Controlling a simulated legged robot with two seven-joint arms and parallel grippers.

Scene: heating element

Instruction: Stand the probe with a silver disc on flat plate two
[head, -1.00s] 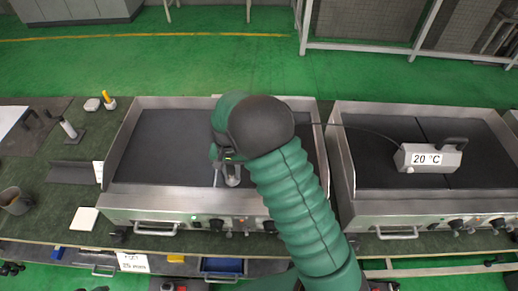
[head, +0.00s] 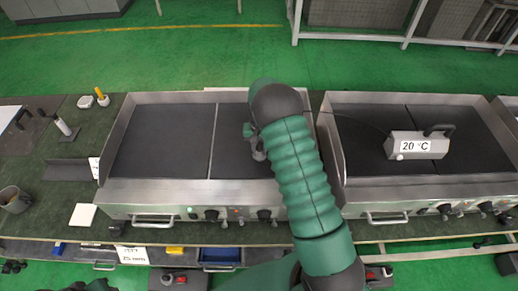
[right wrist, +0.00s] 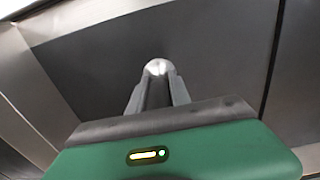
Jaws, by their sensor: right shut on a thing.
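My right gripper (head: 258,154) is over the right-hand dark plate (head: 233,130) of the left griddle, partly hidden by my own wrist. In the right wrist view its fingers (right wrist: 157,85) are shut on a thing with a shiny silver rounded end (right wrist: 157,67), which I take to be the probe. Its disc and lower end are hidden, so I cannot tell whether it touches the plate. A thin dark cable (head: 352,126) runs from near my right wrist to a grey 20 °C display box (head: 417,145) on the right griddle. My left gripper is not in view.
The left griddle's left-hand plate (head: 160,140) is bare, past a thin light seam. Metal walls rim both griddles. At the left lie a yellow-handled tool (head: 101,95), a white-handled tool (head: 64,128), a cup (head: 14,199) and a white square (head: 83,214).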

